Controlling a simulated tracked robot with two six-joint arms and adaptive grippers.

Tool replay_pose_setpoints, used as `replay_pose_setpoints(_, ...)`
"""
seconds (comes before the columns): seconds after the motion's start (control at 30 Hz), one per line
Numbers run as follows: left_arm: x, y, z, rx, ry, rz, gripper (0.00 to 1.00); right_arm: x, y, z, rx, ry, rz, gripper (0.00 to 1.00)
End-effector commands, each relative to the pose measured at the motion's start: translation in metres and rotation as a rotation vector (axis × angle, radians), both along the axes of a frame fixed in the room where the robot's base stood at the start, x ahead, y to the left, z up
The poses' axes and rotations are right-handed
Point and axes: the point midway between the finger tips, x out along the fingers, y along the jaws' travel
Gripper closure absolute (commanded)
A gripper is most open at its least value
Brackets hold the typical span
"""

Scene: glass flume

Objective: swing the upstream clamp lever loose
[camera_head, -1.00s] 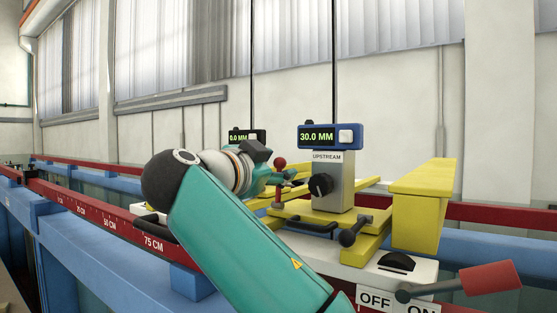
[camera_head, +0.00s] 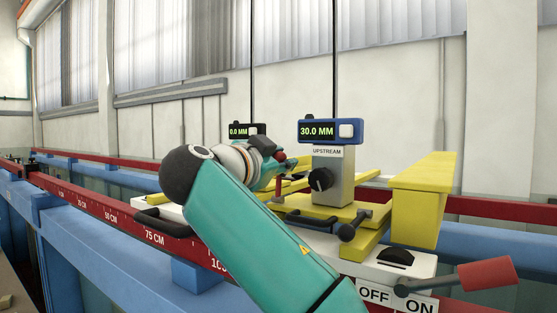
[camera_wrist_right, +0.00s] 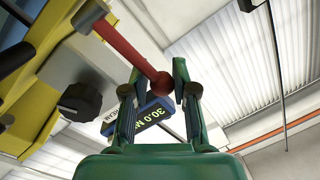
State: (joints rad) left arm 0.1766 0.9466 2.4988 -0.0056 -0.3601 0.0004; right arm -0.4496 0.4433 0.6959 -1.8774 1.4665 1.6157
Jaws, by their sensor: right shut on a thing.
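A red lever with a round red ball end, which I take for the clamp lever, crosses the top of the right wrist view (camera_wrist_right: 135,50). My right gripper (camera_wrist_right: 158,84) is shut on it near the ball. In the head view the red ball (camera_head: 281,157) shows just beyond my right gripper (camera_head: 278,170), left of the grey post (camera_head: 333,180) labelled UPSTREAM. The post carries a blue display (camera_head: 330,131) reading 30.0 MM and a black knob (camera_head: 320,180). My left gripper is not in view.
A second display (camera_head: 246,131) reads 0.0 MM behind. A black-ended lever (camera_head: 350,228) and a tall yellow block (camera_head: 418,205) stand close to the post. A red-handled switch lever (camera_head: 487,274) is at front right. A black handle (camera_head: 160,222) and red rail (camera_head: 110,218) lie left.

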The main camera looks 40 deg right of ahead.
Motion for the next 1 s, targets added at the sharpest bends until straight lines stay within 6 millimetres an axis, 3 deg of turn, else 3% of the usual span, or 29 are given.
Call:
replay_pose_setpoints(0.23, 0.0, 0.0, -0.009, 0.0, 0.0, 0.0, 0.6, 0.0, 0.002, -0.003, -0.022, -0.011, 0.002, 1.0)
replay_pose_setpoints(0.7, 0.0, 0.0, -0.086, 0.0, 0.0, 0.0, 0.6, -0.006, 0.024, -0.009, -0.308, -0.097, 0.004, 1.0)
replay_pose_setpoints(1.0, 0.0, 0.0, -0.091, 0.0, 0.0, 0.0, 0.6, -0.007, 0.029, -0.002, -0.358, -0.109, 0.004, 1.0)
